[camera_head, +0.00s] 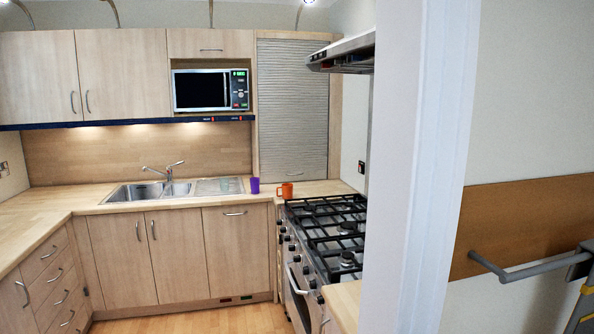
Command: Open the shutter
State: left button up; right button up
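The shutter (293,110) is a grey, ribbed roller panel in the wooden wall unit at the back corner, right of the microwave. It covers the unit's front from near the top down to the worktop, and it looks closed. Neither of my grippers shows in the head view.
A purple cup (254,186) and an orange mug (285,191) stand on the worktop below the shutter. The range cooker (330,240) is at the right, under a hood (342,52). A white wall edge (415,170) stands in the right foreground. Wooden floor (200,319) shows between the counters.

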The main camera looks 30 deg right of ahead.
aim_at(285, 85)
jog(key=i+j, duration=0.5)
jog(key=i, duration=0.2)
jog(key=i+j+z, duration=0.1)
jog(key=i+j, duration=0.35)
jog(key=i, duration=0.25)
jog(key=i+l+z, duration=0.15)
jog(key=i, duration=0.55)
jog(key=i+z, duration=0.15)
jog(key=i, duration=0.55)
jog(key=i+j+z, duration=0.2)
jog(key=i, duration=0.5)
jog(key=i+z, duration=0.15)
jog(key=i, duration=0.55)
jog(key=i+z, duration=0.35)
jog(key=i, duration=0.15)
jog(key=i+z, duration=0.4)
jog(key=i+j+z, duration=0.35)
jog(key=i, duration=0.2)
jog(key=i+j+z, duration=0.15)
jog(key=i+z, duration=0.3)
jog(key=i, duration=0.15)
